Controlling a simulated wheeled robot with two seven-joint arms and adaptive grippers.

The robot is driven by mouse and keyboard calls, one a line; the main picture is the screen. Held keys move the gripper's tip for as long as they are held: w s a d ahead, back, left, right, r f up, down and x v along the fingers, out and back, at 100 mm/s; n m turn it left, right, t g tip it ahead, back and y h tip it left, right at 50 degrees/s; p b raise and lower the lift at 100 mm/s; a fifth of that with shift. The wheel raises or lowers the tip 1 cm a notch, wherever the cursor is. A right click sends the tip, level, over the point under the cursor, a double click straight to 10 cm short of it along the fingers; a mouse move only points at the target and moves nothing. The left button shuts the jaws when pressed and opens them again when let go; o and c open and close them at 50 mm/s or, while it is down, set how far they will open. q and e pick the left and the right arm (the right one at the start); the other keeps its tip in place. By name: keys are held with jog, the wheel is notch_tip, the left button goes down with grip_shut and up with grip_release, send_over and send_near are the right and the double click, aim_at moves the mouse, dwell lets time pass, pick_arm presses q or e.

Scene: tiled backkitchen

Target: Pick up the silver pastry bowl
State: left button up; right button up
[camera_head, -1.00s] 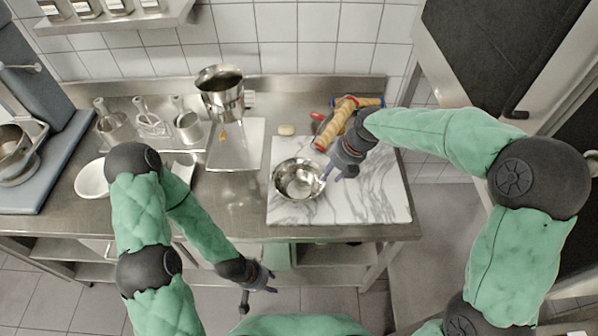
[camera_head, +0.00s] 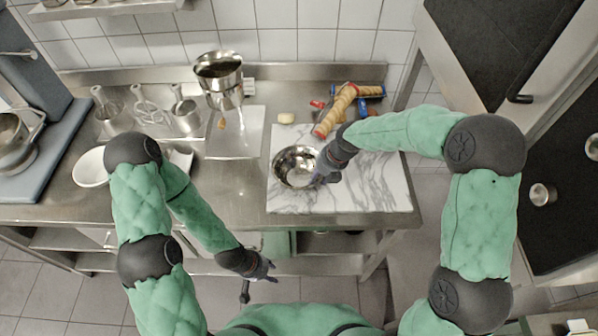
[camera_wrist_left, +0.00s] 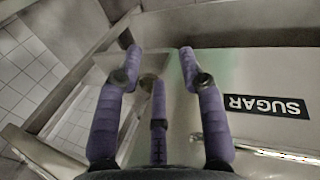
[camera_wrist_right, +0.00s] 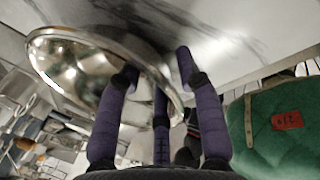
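The silver pastry bowl (camera_head: 290,168) sits on the white marble board (camera_head: 380,190), near the board's left edge. My right gripper (camera_head: 325,178) is at the bowl's right rim. In the right wrist view the shiny bowl (camera_wrist_right: 75,68) fills the upper left, and its rim runs between the spread fingers of my right gripper (camera_wrist_right: 156,68). The fingers look apart; whether one touches the rim I cannot tell. My left gripper (camera_head: 262,275) hangs in front of the counter, far from the bowl. In the left wrist view this gripper (camera_wrist_left: 160,55) is open and empty.
The board's right part is clear.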

grip_shut()
jog(key=shift+s, duration=0.1)
